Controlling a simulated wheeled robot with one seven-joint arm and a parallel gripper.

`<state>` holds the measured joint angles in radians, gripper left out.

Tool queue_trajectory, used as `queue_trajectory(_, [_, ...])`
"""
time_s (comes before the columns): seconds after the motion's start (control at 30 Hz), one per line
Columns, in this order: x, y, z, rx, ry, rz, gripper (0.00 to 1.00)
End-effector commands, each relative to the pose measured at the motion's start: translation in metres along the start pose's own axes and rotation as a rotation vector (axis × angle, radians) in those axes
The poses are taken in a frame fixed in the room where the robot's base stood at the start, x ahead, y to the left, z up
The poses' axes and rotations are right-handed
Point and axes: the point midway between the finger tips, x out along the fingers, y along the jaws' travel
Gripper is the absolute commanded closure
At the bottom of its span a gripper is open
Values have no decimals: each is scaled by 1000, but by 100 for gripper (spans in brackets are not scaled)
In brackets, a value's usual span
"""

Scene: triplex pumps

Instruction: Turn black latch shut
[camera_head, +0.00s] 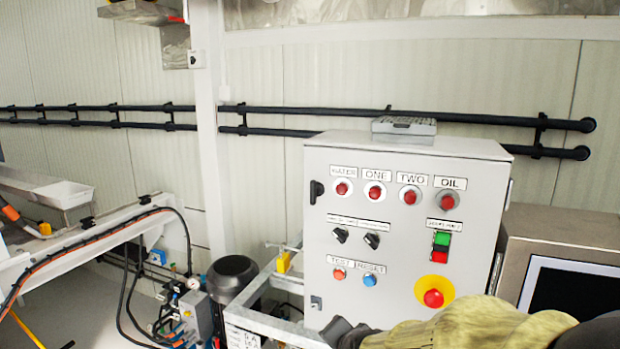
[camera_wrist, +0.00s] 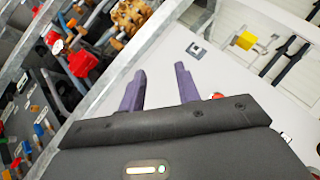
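A black latch (camera_head: 316,191) sits at the upper left edge of the grey control box (camera_head: 385,250) door; I cannot tell whether it is turned shut. A second small grey and dark latch (camera_head: 316,302) is at the lower left edge of the door. A similar small latch (camera_wrist: 196,50) shows on the pale panel in the wrist view, beyond the fingertips. My gripper (camera_wrist: 160,80) is open, with two purple fingers apart and nothing between them. In the head view, my dark gripper end is low in front of the box's bottom edge, its fingers not clearly visible.
The door carries red buttons, black selector knobs and a red emergency stop (camera_head: 433,297) on yellow. A metal frame (camera_head: 270,315) with a yellow piece (camera_head: 284,262) stands left of the box. A monitor (camera_head: 570,290) is at right. Black pipes (camera_head: 330,112) run along the wall.

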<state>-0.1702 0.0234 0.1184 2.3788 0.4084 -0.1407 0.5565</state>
Motion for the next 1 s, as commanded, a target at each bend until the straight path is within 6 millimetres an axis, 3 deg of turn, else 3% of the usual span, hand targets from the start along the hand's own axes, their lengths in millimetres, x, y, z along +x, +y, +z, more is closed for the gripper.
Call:
queue_trajectory(0.03, [-5, -39, -7, 126, 52, -88, 67])
queue_trajectory(0.2, [-35, -144, -28, 650, 179, -390, 67])
queue_trajectory(0.3, [-63, -190, -37, 973, 210, -561, 67])
queue_trajectory(0.4, [-94, -223, -41, 1302, 219, -718, 67])
queue_trajectory(0.53, [-136, -247, -40, 1721, 214, -894, 67])
queue_trajectory(0.7, [-176, -251, -30, 2120, 220, -1040, 67])
queue_trajectory(0.83, [-187, -247, -26, 2239, 232, -1082, 67])
queue_trajectory(1.0, [-187, -246, -25, 2249, 236, -1086, 67])
